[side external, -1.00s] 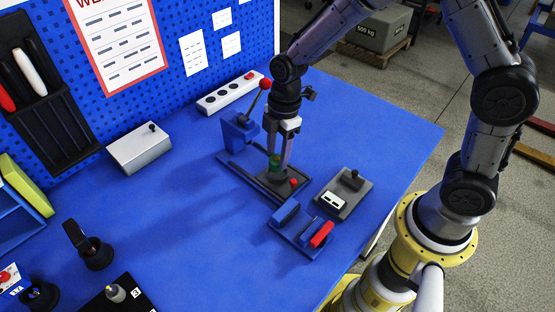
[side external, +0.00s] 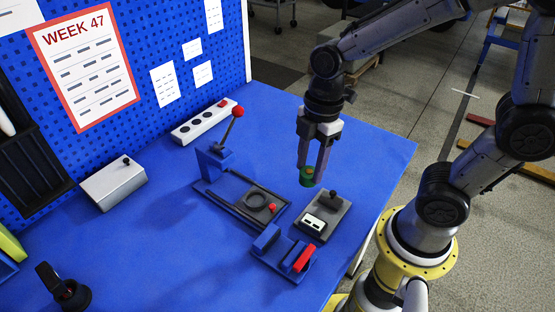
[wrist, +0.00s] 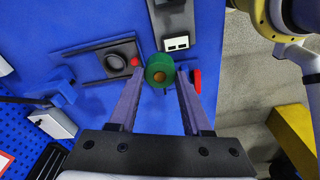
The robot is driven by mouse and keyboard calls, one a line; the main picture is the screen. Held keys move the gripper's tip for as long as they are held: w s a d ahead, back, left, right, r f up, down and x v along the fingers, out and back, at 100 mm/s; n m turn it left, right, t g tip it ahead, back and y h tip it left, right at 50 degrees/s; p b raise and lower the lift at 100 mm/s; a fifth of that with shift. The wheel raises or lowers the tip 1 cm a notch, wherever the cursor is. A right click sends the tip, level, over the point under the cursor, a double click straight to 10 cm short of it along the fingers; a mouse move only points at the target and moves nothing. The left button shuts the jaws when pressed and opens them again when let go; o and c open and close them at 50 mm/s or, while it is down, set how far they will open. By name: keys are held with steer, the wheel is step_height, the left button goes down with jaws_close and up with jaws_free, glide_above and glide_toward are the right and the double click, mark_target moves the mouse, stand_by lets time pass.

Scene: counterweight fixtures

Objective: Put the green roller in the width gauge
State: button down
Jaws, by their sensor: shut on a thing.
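The green roller (side external: 307,180) is held between the fingertips of my gripper (side external: 311,168), in the air above the bench. In the wrist view the roller (wrist: 160,76) shows end-on, with an orange-brown centre, between the two fingers. A low blue fixture (side external: 266,238) with a red block (side external: 304,258) stands at the bench front, below the roller in the picture; it may be the width gauge, but I cannot tell for sure. A grey box (side external: 339,217) with a white display and black knob stands beside it. No label names either one.
A dark plate (side external: 277,214) with an empty ring and a red knob lies left of my gripper, between rails. Behind it stands a blue block with a red-knobbed lever (side external: 231,123). A power strip (side external: 207,122) and a silver box (side external: 114,184) stand farther back. The left bench middle is clear.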

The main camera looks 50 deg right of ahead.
steer(key=w+d+f+m, duration=0.1)
steer(key=w+f+m, duration=0.3)
steer(key=w+d+f+m, duration=0.2)
steer(key=w+f+m, duration=0.1)
steer(key=w+m, duration=0.2)
steer(key=w+d+f+m+t+h, duration=0.1)
steer(key=w+d+f+m, duration=0.1)
steer(key=w+f+m, duration=0.2)
steer(key=shift+w+f+m, duration=0.3)
steer(key=shift+w+f, duration=0.05)
steer(key=shift+w+d+f+m, duration=0.15)
steer(key=shift+w+f+m, duration=0.3)
steer(key=shift+f+m, duration=0.15)
steer(key=shift+m, duration=0.6)
steer(key=s, duration=0.6)
steer(key=shift+r, duration=0.3)
steer(key=s+r, duration=0.8)
steer(key=s, duration=0.5)
steer(key=s+r, duration=0.7)
steer(key=s, duration=0.6)
glide_above(322, 216)
steer(key=shift+m, duration=0.3)
steer(key=shift+f, duration=6.25)
